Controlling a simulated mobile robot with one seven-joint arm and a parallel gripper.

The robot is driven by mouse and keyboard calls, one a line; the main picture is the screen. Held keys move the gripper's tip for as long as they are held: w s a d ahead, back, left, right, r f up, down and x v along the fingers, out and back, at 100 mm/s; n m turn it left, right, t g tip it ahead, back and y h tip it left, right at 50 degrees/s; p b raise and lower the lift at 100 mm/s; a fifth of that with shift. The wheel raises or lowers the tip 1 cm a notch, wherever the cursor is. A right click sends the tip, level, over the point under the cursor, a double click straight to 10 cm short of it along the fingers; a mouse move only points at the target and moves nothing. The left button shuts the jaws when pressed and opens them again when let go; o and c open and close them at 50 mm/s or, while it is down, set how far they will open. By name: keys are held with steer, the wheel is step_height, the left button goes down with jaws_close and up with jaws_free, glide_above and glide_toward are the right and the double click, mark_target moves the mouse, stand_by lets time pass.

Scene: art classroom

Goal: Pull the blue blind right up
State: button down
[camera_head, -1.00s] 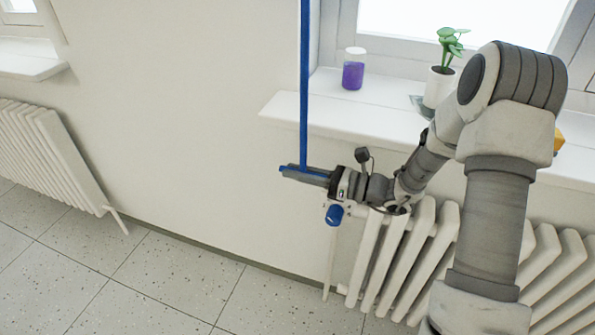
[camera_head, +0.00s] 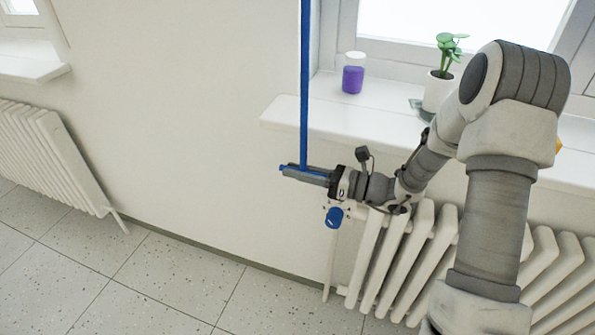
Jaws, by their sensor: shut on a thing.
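A narrow blue cord (camera_head: 304,80) runs straight down from the top edge of the picture, in front of the wall to the left of the window. My gripper (camera_head: 303,174) is shut on the cord's visible lower stretch, below the level of the window sill. A small blue piece (camera_head: 334,217) shows just below my gripper; I cannot tell whether it belongs to the cord. The blue blind itself is not in view; only the lower part of the bright window (camera_head: 455,25) shows, uncovered.
A white sill (camera_head: 345,122) holds a purple jar with a white lid (camera_head: 353,74) and a potted plant (camera_head: 441,80). A white radiator (camera_head: 395,255) stands below, partly behind my arm. Another radiator (camera_head: 50,155) is at left. The wall and floor between are clear.

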step_height(320, 180, up, 4)
steer(key=p, duration=0.2)
steer(key=shift+w+p, duration=0.15)
steer(key=shift+p, duration=0.15)
steer(key=shift+d, duration=0.1)
steer(key=c, duration=0.8)
jaws_free()
steer(key=shift+f, duration=0.1)
steer(key=p+v, duration=0.2)
steer(key=v, duration=1.5)
steer(key=shift+d, duration=0.15)
steer(key=shift+c, duration=0.2)
